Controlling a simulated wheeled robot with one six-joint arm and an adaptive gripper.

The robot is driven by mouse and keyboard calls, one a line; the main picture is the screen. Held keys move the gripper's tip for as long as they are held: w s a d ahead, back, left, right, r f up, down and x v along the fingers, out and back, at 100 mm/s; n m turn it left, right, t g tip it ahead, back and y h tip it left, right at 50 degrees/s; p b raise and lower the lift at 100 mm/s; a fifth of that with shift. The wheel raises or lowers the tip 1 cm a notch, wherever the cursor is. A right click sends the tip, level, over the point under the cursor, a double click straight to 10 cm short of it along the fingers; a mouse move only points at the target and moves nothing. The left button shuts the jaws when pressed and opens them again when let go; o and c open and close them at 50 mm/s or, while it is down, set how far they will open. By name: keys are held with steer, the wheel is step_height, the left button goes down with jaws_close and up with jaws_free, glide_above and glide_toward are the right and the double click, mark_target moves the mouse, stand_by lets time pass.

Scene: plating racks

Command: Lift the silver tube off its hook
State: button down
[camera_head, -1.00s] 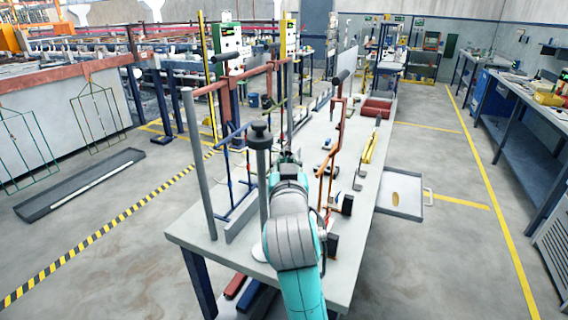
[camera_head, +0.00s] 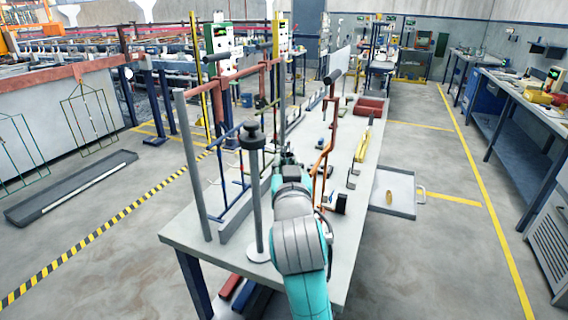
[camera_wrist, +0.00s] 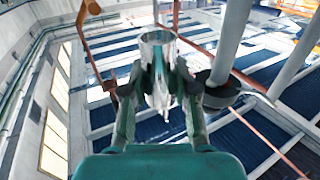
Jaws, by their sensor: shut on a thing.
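The silver tube (camera_wrist: 158,42) shows in the wrist view as a short, shiny open-ended cylinder at the tip of my gripper (camera_wrist: 160,85). The two fingers are shut on it from either side. A copper-coloured rod (camera_wrist: 98,62) with a rounded end stands to its left in that view. I cannot tell whether the tube still touches a hook. In the head view my gripper (camera_head: 288,160) is over the table, between a grey post and an orange-red rack (camera_head: 325,145); my arm hides most of it and the tube.
A grey post (camera_head: 255,195) with a black knob stands close left of my arm. A blue-and-red rack frame (camera_head: 192,165) stands farther left on the table (camera_head: 185,232). Yellow-handled tools (camera_head: 363,140) lie on the right side. A tray (camera_head: 403,207) juts from the right edge.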

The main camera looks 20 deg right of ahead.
steer(key=s+d, duration=0.5)
steer(key=shift+r, duration=0.45)
stand_by(0.6)
